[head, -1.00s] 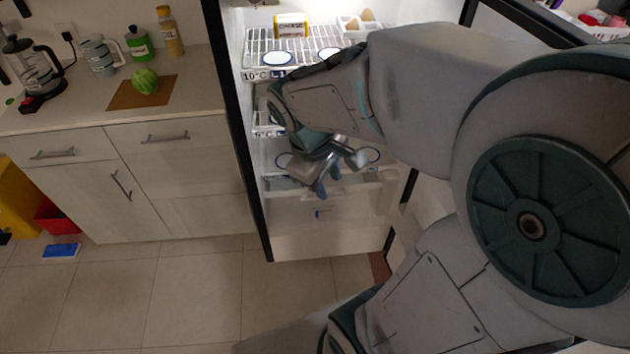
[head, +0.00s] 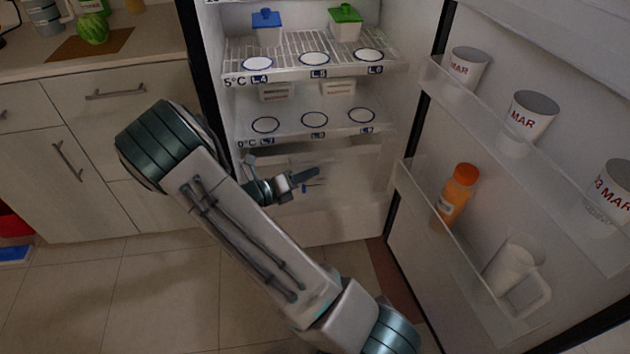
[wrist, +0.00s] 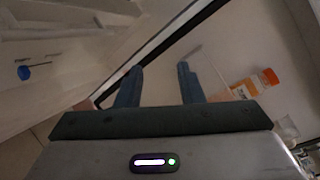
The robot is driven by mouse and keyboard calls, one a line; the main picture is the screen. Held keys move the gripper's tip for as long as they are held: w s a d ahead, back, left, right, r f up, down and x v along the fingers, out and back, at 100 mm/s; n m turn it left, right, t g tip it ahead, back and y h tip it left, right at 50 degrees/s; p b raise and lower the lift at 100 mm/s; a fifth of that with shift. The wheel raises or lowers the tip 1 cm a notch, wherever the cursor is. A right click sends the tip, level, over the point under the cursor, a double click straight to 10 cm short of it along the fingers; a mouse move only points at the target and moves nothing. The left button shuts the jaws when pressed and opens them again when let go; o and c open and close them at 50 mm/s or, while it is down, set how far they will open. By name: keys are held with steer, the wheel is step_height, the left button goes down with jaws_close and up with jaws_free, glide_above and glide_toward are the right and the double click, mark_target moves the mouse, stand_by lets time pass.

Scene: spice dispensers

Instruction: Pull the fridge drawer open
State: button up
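The fridge drawer (head: 345,205) is the pale front at the bottom of the fridge, below the lowest shelf. It looks closed. My arm hides the left part of the drawer area.
The open fridge door (head: 415,235) stands on the right, holding an orange bottle (head: 456,195), a white jug (head: 513,265) and several cups. Shelves above hold blue-lidded (head: 267,28) and green-lidded (head: 345,23) containers.

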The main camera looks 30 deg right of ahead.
mark_target(315, 163)
steer(key=w+a+f+n+t+b, duration=0.1)
steer(key=w+f+n+t+b, duration=0.2)
steer(key=f+n, duration=0.25)
steer(key=w+a+f+n+t+b, duration=0.2)
steer(key=w+f+n+t, duration=0.15)
steer(key=f, duration=0.25)
steer(key=shift+n+h, duration=0.3)
steer(key=shift+h, duration=0.1)
steer(key=b+x, duration=0.1)
steer(key=x, duration=0.3)
steer(key=b+x, duration=0.2)
steer(key=x, duration=0.2)
steer(key=b+x, duration=0.1)
steer(key=x, duration=0.4)
steer(key=shift+s+d, duration=0.25)
jaws_close()
